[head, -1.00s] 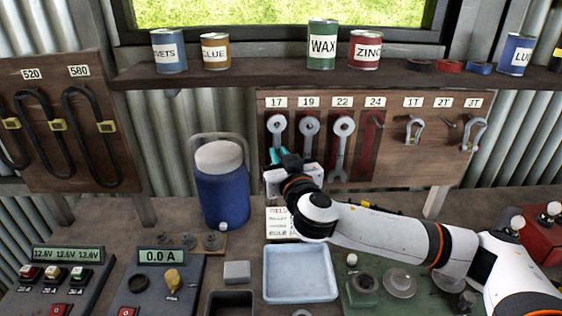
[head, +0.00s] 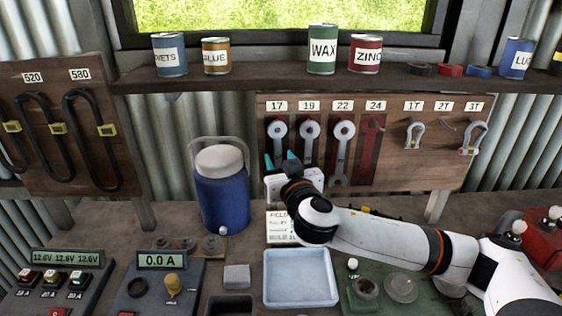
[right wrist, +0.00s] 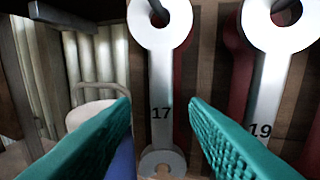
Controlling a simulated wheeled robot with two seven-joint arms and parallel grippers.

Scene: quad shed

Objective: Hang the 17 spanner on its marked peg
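The 17 spanner (head: 277,143) hangs upright on the wooden tool board under the 17 label (head: 277,106). In the right wrist view the spanner (right wrist: 161,75) shows its stamped 17, and a dark peg (right wrist: 157,12) passes through its upper ring. A red painted shape shows behind it, slightly to the right. My right gripper (head: 280,160) is open just below and in front of the spanner. Its teal fingers (right wrist: 160,105) stand to either side of the shaft, with visible gaps and no contact. My left gripper is out of view.
The 19 spanner (head: 309,145) and 22 spanner (head: 343,150) hang close on the right; the 24 place (head: 374,145) shows only its red shape. A blue jug (head: 222,200) stands left of my gripper. A pale blue tray (head: 300,302) lies on the bench below.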

